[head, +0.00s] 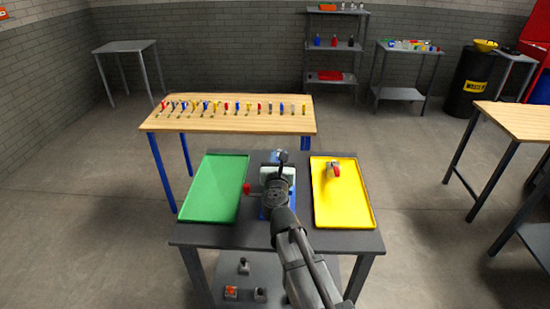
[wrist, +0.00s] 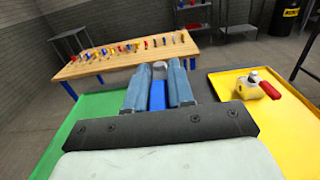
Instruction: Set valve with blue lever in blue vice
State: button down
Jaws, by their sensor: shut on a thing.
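My gripper (wrist: 159,72) is shut on a blue piece (wrist: 157,96), which looks like the blue lever of a valve. A pale rounded part (wrist: 159,67) shows just beyond the fingertips; it may be the valve's body. In the head view my gripper (head: 280,156) is over the far middle of the grey table, between the two trays. The blue vice (head: 264,212) is mostly hidden under my arm; only a little blue shows, so its jaws cannot be seen.
A green tray (head: 212,190) lies left and a yellow tray (head: 343,205) right on the grey table. A valve with a red lever (head: 333,170) lies in the yellow tray. A red part (head: 247,189) juts by the green tray. A wooden table (head: 230,122) with several small tools stands behind.

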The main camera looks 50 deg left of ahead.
dwell(0.3)
jog(key=shift+f, duration=2.15)
jog(key=shift+f, duration=1.75)
dwell(1.6)
jog(key=c, duration=0.9)
grip_release()
jog(key=shift+d, duration=0.1)
jog(key=v, duration=1.3)
jog(key=shift+s+d, duration=0.25)
jog(key=shift+s, duration=0.05)
